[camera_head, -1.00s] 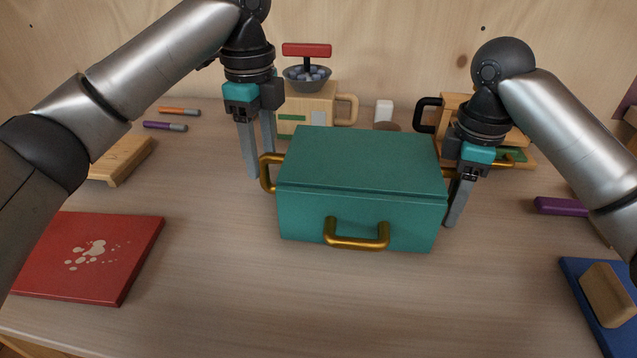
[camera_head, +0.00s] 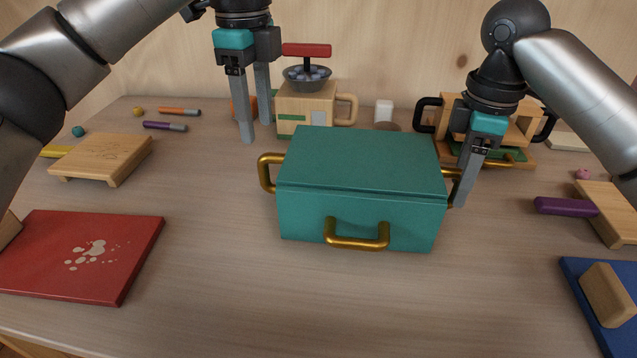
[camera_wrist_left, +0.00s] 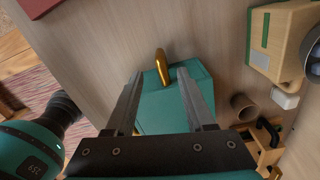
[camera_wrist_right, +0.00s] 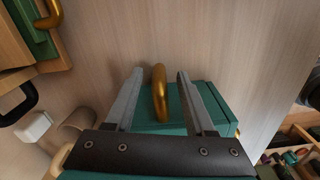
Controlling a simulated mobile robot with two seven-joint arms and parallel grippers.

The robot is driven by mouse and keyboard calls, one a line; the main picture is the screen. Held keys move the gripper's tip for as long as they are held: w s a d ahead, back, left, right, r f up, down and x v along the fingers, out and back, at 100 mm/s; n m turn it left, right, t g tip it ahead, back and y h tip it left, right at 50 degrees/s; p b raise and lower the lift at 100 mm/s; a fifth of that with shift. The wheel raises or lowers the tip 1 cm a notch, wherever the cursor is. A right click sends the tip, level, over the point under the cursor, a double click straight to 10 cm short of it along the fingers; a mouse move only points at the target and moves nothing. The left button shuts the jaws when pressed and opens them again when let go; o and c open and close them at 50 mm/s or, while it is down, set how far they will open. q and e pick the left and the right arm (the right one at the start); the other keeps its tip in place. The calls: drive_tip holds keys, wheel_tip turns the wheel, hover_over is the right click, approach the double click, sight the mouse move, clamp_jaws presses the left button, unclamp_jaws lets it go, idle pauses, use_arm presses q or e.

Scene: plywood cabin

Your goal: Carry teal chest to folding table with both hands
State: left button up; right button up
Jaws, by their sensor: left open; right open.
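The teal chest (camera_head: 360,165) stands closed on the wooden worktop, with a brass handle on each side and one on its front. My left gripper (camera_head: 256,138) is open and empty, above and behind the chest's left handle (camera_head: 267,172). In the left wrist view that handle (camera_wrist_left: 162,68) shows beyond and between the open fingers. My right gripper (camera_head: 462,203) is open at the chest's right side. In the right wrist view the right handle (camera_wrist_right: 160,92) stands between its fingers, and they are not closed on it. I cannot make out a folding table.
A red board (camera_head: 85,255) lies at left, with a wooden board (camera_head: 105,157) behind it. A toy grinder (camera_head: 307,105) stands behind the chest. A blue mat with a wooden block (camera_head: 608,293) lies at right. The worktop in front is clear.

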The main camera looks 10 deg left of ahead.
drive_tip(key=shift+r, duration=3.85)
